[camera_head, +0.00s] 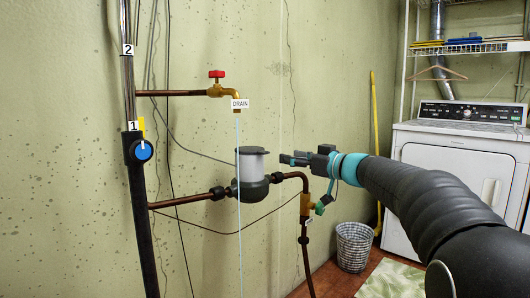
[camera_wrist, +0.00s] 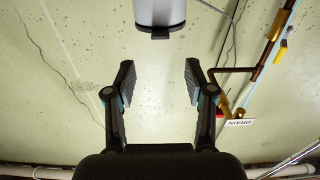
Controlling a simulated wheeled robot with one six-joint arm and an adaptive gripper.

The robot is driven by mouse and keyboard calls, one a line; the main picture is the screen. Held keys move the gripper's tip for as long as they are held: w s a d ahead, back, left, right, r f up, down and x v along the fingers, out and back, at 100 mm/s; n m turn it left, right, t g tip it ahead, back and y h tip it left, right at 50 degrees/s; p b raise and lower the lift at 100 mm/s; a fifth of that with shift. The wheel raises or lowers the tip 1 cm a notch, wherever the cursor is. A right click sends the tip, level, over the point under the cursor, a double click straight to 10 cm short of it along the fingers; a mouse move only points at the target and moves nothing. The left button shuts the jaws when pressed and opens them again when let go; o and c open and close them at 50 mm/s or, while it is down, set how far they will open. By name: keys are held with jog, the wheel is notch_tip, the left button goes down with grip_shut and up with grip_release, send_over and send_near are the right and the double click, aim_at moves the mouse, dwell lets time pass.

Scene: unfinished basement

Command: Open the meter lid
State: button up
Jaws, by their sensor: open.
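The water meter (camera_head: 253,167) is a light grey cylinder on a dark body, set in a copper pipe along the wall. Its dark round lid (camera_head: 252,150) lies flat on top and looks closed. My gripper (camera_head: 285,158) is just right of the meter, near lid height, open and empty. In the wrist view, the meter (camera_wrist: 160,12) is cut off by the top edge, with a dark tab-like rim (camera_wrist: 160,33) at its near end. My open gripper (camera_wrist: 159,82) points toward it, centred, with a gap between fingertips and rim.
A drain tap (camera_head: 216,91) with a red handle and a DRAIN label (camera_head: 240,103) is above left. A thin pale stream (camera_head: 239,215) falls past the meter's left side. A dryer (camera_head: 455,180) and basket (camera_head: 354,247) stand right.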

aim_at(267, 152)
jog(key=p+x, duration=0.2)
jog(key=x, duration=0.8)
jog(key=shift+w+a+p, duration=0.25)
jog(key=shift+a+p, duration=0.05)
jog(key=shift+p, duration=0.05)
